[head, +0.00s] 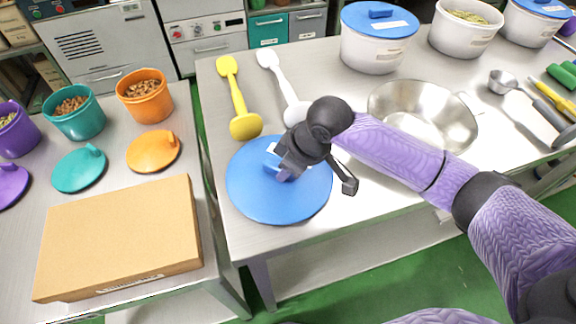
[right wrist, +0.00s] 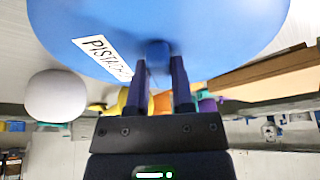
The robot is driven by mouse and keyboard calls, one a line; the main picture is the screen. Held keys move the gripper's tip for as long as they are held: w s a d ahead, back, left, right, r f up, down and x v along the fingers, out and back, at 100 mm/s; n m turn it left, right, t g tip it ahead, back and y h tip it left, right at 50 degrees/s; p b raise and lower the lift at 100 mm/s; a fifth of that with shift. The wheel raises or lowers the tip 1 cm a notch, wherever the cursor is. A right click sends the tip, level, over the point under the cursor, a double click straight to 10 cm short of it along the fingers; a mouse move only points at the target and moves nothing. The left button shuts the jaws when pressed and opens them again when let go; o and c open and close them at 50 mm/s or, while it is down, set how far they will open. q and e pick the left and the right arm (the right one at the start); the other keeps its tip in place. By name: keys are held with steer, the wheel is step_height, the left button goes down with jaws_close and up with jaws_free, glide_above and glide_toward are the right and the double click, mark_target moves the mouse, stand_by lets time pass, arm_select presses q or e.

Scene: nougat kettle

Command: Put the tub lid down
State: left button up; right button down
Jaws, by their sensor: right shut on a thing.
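A round blue tub lid (head: 262,200) with a white label is at the front left corner of the right-hand steel table (head: 370,182). My right gripper (head: 286,170) is over the lid, shut on its knob handle. In the right wrist view the blue lid (right wrist: 200,25) shows the label "PISTACH…", and the fingers of the gripper (right wrist: 159,65) sit on both sides of the blue knob. Whether the lid touches the table or hangs just above it, I cannot tell. An open white tub (head: 460,38) with green contents stands at the back. My left gripper is not in view.
A yellow paddle (head: 237,95) and a white paddle (head: 283,85) lie just behind the lid. A steel bowl (head: 420,105) is to the right. A lidded white tub (head: 372,52) stands behind. A cardboard box (head: 122,235) is on the left table, across a gap.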

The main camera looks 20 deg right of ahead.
steer(key=shift+c, duration=2.4)
jaws_free()
steer(key=shift+r, duration=0.15)
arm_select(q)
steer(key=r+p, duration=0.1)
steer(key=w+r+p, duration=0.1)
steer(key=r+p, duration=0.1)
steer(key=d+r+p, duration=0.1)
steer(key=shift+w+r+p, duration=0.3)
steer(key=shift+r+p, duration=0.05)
arm_select(e)
steer(key=v, duration=1.2)
